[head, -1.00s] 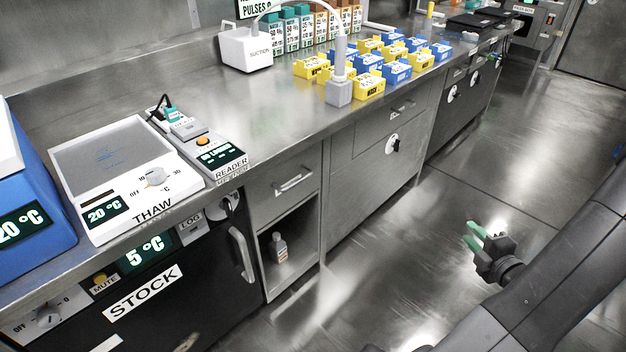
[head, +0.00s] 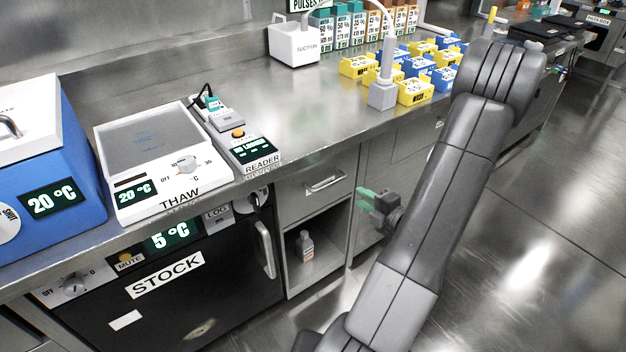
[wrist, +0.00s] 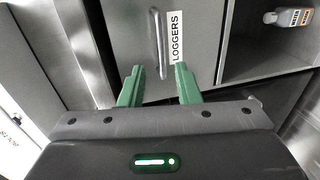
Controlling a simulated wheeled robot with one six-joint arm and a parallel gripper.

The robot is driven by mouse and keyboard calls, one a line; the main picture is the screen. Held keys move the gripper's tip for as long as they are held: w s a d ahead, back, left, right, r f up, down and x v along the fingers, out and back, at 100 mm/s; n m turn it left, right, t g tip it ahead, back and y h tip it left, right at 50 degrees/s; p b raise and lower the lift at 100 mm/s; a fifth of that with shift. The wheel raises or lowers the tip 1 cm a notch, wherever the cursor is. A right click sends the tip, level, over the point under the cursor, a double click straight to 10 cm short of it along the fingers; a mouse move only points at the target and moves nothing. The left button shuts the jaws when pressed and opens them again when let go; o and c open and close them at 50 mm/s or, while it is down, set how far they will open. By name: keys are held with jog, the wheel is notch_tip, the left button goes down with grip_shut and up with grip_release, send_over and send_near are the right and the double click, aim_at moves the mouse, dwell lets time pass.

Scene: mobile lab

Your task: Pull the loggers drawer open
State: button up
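The loggers drawer is a grey steel front (head: 300,197) above an open shelf, under the counter in the head view. It looks shut. Its bar handle (head: 325,182) is silver. In the wrist view the drawer front (wrist: 120,25) appears turned sideways, with the handle (wrist: 157,45) beside a white LOGGERS label (wrist: 176,38). My gripper (head: 364,209) is to the right of the drawer in the head view, out in front of the cabinets. In the wrist view my gripper (wrist: 159,70) is open and empty. The handle lines up with the gap between its green fingers, apparently beyond them.
A bottle (head: 305,246) stands on the open shelf (head: 325,262) below the drawer. The black STOCK unit (head: 200,300) with its upright handle (head: 265,250) is at the left. The counter (head: 290,125) overhead holds devices and coloured boxes. Floor at the right is clear.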

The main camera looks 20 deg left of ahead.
aim_at(336, 182)
jog(key=b+x, duration=0.2)
jog(key=x, duration=1.1)
jog(key=shift+w+a, duration=0.1)
grip_shut()
